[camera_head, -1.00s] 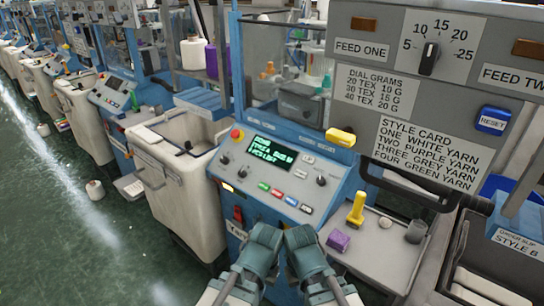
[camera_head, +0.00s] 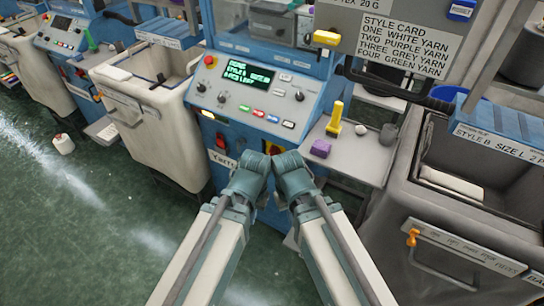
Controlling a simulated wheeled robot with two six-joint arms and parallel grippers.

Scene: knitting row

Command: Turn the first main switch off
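The nearest blue knitting machine has a sloped control panel (camera_head: 247,93) with a lit green display (camera_head: 247,72). On its front below are a red switch (camera_head: 221,141) at the left and a red and yellow switch (camera_head: 274,148) to the right, partly hidden by my grippers. I cannot read either switch's setting. My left gripper (camera_head: 256,163) and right gripper (camera_head: 288,160) are close together, pointing at the lower front of the machine. In the picture they overlap the area just below the red and yellow switch; contact cannot be told. Their fingers cannot be made out.
A cream bin (camera_head: 150,115) stands left. A grey bin (camera_head: 400,200) stands right.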

